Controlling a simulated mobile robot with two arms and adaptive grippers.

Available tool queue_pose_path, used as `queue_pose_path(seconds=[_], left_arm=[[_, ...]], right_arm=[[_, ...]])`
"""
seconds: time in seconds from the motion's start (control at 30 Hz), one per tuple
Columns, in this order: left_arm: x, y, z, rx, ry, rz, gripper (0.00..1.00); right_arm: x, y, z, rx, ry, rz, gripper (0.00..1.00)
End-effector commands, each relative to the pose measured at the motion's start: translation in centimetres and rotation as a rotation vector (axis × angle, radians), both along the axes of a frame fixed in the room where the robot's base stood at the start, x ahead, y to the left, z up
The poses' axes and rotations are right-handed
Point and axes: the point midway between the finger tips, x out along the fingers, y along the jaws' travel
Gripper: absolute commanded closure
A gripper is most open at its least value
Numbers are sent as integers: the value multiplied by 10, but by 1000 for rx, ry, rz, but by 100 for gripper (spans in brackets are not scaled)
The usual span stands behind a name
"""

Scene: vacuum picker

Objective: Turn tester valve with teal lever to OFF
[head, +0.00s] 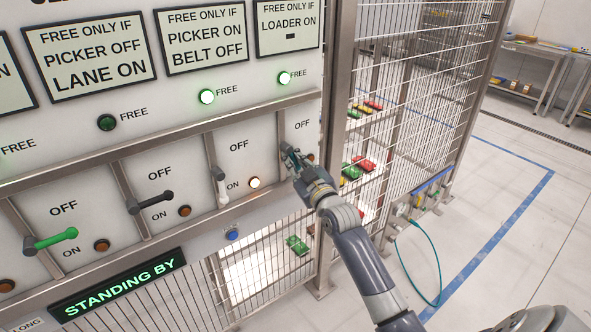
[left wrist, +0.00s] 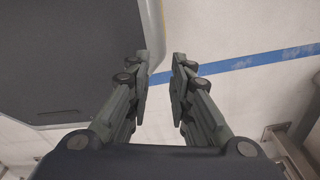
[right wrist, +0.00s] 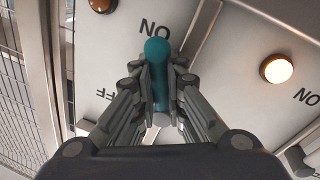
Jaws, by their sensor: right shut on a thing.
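The teal lever (right wrist: 157,48) stands between the fingers of my right gripper (right wrist: 159,90), which is shut on it. Its rounded end shows just below the ON mark in the right wrist view. The OFF mark lies lower left there, partly hidden by a finger. In the head view my right gripper (head: 289,153) is at the rightmost panel bay, below the OFF mark, and hides most of the lever. My left gripper (left wrist: 159,75) is open and empty in the left wrist view, above the pale floor.
Left of the teal lever are a white lever (head: 219,185), a black lever (head: 151,201) and a green lever (head: 52,241), separated by metal bars. A wire fence (head: 425,95) stands to the right. A blue button (head: 233,234) is below the panel.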

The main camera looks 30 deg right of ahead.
Motion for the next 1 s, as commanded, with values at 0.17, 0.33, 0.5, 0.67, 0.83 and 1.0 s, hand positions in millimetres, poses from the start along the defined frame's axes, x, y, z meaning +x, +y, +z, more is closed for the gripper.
queue_pose_path(seconds=[0.17,0.33,0.5,0.67,0.83,1.0], left_arm=[[0,1,-6,2,0,0,80],[9,2,-8,1,-13,0,80],[15,1,-9,0,-23,0,80],[14,1,-11,0,-22,0,80],[12,1,-12,1,-18,0,80],[9,2,-13,1,-13,0,80]], right_arm=[[1,-7,-2,-175,-5,0,100],[1,-12,2,-335,-16,0,100],[1,-17,7,-496,-29,0,100],[2,-21,12,-648,-39,-1,100],[2,-24,18,-804,-52,-1,100],[2,-25,24,-944,-64,-2,100]])
